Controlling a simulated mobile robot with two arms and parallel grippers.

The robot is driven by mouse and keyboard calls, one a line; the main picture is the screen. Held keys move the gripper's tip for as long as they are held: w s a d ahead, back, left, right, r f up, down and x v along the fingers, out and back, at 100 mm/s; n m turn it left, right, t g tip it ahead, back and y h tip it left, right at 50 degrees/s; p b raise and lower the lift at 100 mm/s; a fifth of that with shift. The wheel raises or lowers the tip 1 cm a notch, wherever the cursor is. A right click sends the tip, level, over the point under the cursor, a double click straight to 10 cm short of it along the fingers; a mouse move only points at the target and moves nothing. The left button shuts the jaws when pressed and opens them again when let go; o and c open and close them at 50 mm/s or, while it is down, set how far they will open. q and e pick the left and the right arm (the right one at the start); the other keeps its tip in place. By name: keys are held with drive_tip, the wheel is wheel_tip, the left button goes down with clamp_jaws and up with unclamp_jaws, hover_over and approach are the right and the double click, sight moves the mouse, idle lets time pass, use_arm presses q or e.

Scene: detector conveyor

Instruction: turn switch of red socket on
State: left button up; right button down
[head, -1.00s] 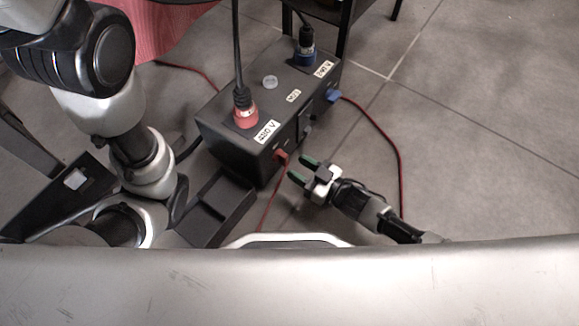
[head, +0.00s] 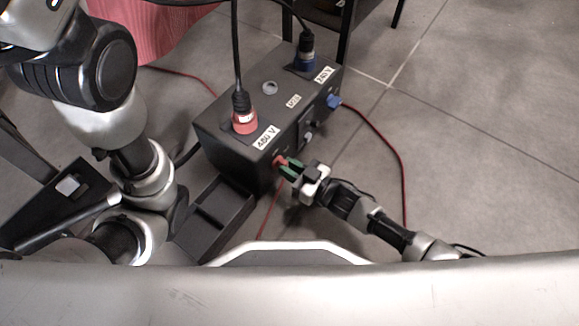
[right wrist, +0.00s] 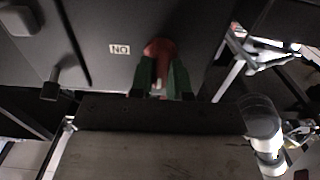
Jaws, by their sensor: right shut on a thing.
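The black box (head: 228,142) stands on the floor. Its red socket (head: 244,122), labelled 480 V, has a black cable plugged in from above. The red switch (head: 279,160) is on the box's side face below that label. My right gripper (head: 289,168) reaches it from the lower right, with its green fingertips closed on it. In the right wrist view the red switch (right wrist: 158,47) sits between the two green fingers, beside an upside-down ON label (right wrist: 120,49). The fingers partly hide the switch.
A blue switch (head: 333,101) is on the same side face. A red cable (head: 401,160) lies on the floor at the right. Open tiled floor (head: 480,130) extends beyond.

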drive_tip(key=m+p, duration=0.3)
drive_tip(key=m, duration=0.1)
drive_tip(key=shift+d+m, duration=0.1)
drive_tip(key=shift+m, duration=0.3)
drive_tip(key=m+p, duration=0.1)
drive_tip(key=m, duration=0.1)
drive_tip(key=shift+w+m, duration=0.1)
drive_tip(key=shift+m, duration=0.3)
drive_tip(key=m, duration=1)
drive_tip(key=shift+d+f, duration=0.15)
drive_tip(key=shift+f, duration=0.2)
drive_tip(key=shift+m, duration=0.3)
drive_tip(key=c, duration=1.1)
unclamp_jaws()
